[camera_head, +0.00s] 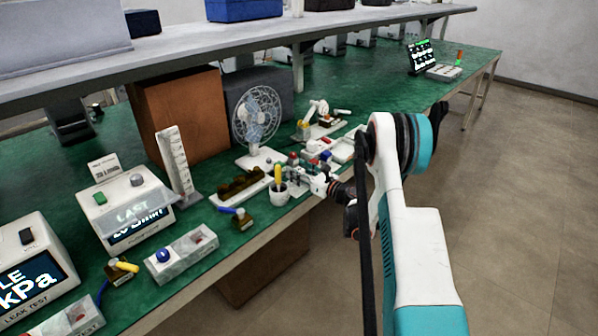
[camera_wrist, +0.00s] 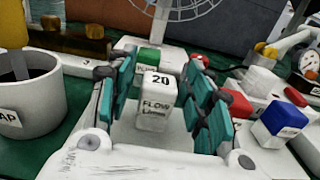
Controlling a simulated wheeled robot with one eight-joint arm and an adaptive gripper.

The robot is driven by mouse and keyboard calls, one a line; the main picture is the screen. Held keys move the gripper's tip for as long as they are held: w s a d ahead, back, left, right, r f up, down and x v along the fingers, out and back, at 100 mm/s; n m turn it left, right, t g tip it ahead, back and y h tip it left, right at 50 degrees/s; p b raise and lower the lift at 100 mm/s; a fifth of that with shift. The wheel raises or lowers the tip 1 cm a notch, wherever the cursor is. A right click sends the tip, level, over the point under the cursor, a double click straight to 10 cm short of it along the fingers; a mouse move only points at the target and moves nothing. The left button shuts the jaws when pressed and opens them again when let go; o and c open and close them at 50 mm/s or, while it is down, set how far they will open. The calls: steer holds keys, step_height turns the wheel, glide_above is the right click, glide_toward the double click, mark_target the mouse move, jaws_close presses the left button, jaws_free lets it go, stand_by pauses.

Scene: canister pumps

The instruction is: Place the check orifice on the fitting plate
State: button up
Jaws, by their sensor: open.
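My gripper (camera_wrist: 160,88) is open, with its teal-padded fingers on either side of a white block marked "20 FLOW L/min" (camera_wrist: 157,103). The block stands upright between the fingers, and I see gaps beside it. It may be the check orifice, but I cannot tell for sure. A green-topped block (camera_wrist: 149,56) stands just behind it. In the head view my gripper (camera_head: 318,184) is low over the bench's front edge, among small blocks. I cannot pick out the fitting plate for certain.
A white cup (camera_wrist: 28,108) with a yellow-handled tool stands close on the left. Red-topped (camera_wrist: 236,103) and blue-topped (camera_wrist: 280,123) blocks and a gauge (camera_wrist: 308,62) are on the right. A fan (camera_head: 257,116) stands behind. The green bench (camera_head: 375,90) has free room farther right.

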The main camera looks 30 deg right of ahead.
steer(key=shift+s+r, duration=0.1)
steer(key=shift+r, duration=0.05)
steer(key=p+v, duration=0.1)
steer(key=v, duration=1.1)
steer(key=shift+p, duration=0.3)
steer(key=shift+r, duration=0.1)
